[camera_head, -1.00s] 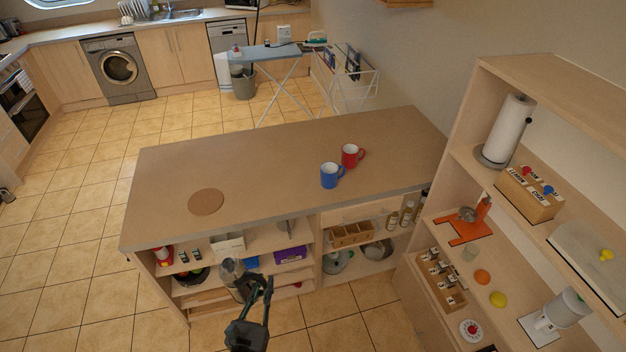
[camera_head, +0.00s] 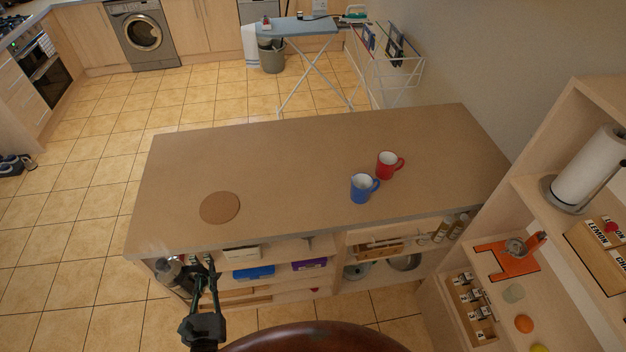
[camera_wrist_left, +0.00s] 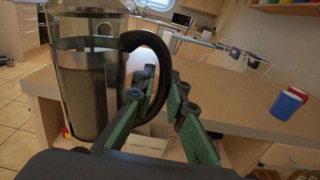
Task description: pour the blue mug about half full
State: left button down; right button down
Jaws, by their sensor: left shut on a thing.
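The blue mug (camera_head: 361,189) stands upright on the island counter, right of its middle. The wrist view also shows a blue mug (camera_wrist_left: 288,104) at the right. A red mug (camera_head: 387,166) stands just behind it. My left gripper (camera_head: 201,268) is shut on the black handle of a glass-and-metal pot (camera_head: 173,271), in front of the counter's left front edge. In the left wrist view the pot (camera_wrist_left: 88,90) looks upright, with a greyish fill in its lower part. Its handle passes between the fingers (camera_wrist_left: 158,98). My right gripper is not in view.
A round brown mat (camera_head: 219,207) lies on the left of the counter (camera_head: 285,165); the space between mat and mugs is clear. Loaded shelves sit below the front edge. A shelf unit (camera_head: 525,190) stands right. A dark brown rounded surface (camera_head: 310,338) shows at the bottom.

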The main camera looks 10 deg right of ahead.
aim_at(362, 184)
jog(key=z, duration=0.35)
jog(key=i, duration=1)
jog(key=z, duration=0.65)
